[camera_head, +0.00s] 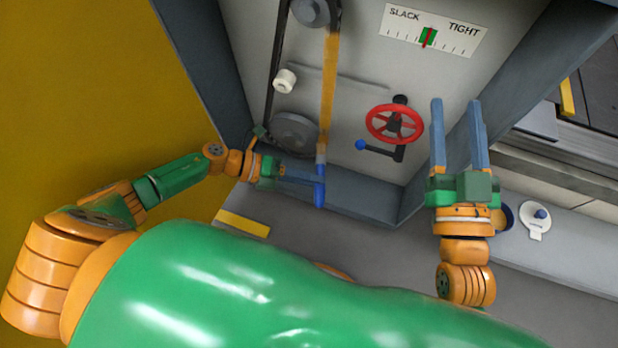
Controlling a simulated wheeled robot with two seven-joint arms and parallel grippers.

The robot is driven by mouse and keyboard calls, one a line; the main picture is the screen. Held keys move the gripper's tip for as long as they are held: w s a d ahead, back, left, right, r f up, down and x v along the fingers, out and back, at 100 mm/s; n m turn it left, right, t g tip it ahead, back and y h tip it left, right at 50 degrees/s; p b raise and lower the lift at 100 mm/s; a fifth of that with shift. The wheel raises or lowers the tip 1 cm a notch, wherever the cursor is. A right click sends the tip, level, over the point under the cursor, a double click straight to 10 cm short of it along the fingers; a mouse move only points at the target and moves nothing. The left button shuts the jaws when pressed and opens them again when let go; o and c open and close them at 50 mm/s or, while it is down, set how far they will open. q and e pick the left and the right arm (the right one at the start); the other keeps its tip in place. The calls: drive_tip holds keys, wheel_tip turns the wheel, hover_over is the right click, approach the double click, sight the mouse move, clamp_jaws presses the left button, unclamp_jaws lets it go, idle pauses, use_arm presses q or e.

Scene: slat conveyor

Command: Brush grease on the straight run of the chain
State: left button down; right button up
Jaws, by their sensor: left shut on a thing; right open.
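The chain loops around an upper sprocket (312,10) and a lower sprocket (294,132). Its left run (274,75) is dark; its right straight run (330,75) is amber-coloured over most of its length. My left gripper (318,176) is shut on a blue-handled brush (320,193), held upright at the lower end of the right run. The brush's tip overlaps the chain's lower end in the picture; I cannot tell whether they touch. My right gripper (459,105) is open and empty, fingers pointing up, right of the red handwheel (394,123).
A slack/tight gauge (432,30) has its marker near the middle. A blue-knobbed lever (380,149) sits below the handwheel. A white roller (285,80) is inside the loop. Grey housing walls flank the recess.

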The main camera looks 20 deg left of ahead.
sight(315, 196)
use_arm(q)
drive_tip(key=shift+w+b, duration=0.6)
drive_tip(key=shift+w, duration=0.25)
wheel_tip(315, 196, up, 4)
drive_tip(key=p, duration=0.4)
wheel_tip(315, 196, down, 4)
drive_tip(key=b, duration=0.3)
drive_tip(key=shift+s+b, duration=0.1)
drive_tip(key=shift+b, duration=0.25)
drive_tip(key=s+p, duration=0.3)
drive_tip(key=s, duration=0.2)
drive_tip(key=shift+s+a+r, duration=0.1)
drive_tip(key=shift+s, duration=0.35)
